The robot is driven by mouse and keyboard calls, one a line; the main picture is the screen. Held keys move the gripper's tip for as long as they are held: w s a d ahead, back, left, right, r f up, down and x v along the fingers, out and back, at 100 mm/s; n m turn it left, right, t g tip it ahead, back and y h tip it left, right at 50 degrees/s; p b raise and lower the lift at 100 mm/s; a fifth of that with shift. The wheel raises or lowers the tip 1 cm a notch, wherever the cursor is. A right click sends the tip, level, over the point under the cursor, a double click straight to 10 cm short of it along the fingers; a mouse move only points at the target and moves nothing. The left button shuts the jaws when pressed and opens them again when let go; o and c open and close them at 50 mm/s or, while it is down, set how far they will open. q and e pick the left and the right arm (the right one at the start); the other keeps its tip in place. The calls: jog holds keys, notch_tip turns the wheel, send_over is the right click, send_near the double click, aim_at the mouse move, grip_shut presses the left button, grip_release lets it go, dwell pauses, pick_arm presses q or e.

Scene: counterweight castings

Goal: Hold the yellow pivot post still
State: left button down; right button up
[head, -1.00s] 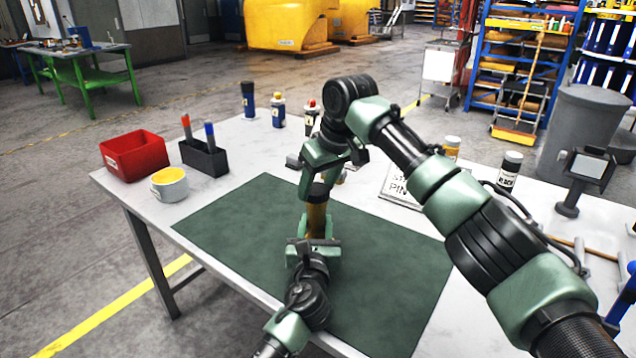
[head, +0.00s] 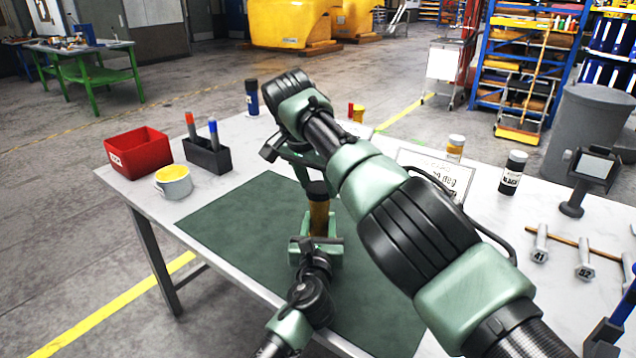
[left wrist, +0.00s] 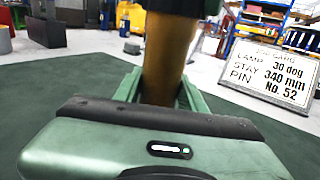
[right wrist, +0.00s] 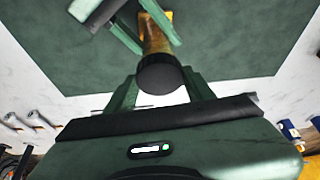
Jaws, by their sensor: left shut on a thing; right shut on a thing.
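The yellow pivot post (head: 318,216) stands upright on the green mat, amber with a black top (head: 317,190). My left gripper (head: 318,243) is shut around its lower part; the left wrist view shows the amber shaft (left wrist: 168,55) between the green fingers. My right gripper (right wrist: 160,88) comes from above and is shut on the black top (right wrist: 163,74), which sits between its fingers in the right wrist view. In the head view my right arm partly hides the right fingers and the area behind the post.
The green mat (head: 235,225) is clear to the left. A spec card (left wrist: 270,75) and bottles stand behind. Numbered bolts (head: 541,243) lie at the right.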

aim_at(319, 228)
pick_arm(q)
jog(key=shift+d+f, duration=0.1)
pick_arm(e)
jog(key=o, duration=1.8)
jog(key=shift+o, duration=0.2)
jog(key=v, duration=0.7)
jog(key=shift+r, duration=0.25)
jog(key=shift+a, duration=0.1)
pick_arm(q)
jog(key=c, duration=0.7)
grip_release()
jog(key=shift+c, duration=0.2)
jog(key=shift+s+a+p, duration=0.15)
jog(key=shift+s+p, duration=0.05)
jog(key=shift+s, duration=1.8)
jog(key=shift+s+a+p, duration=0.1)
jog(key=shift+s+p, duration=0.05)
jog(key=shift+s, duration=1.8)
pick_arm(e)
jog(key=shift+r, duration=0.35)
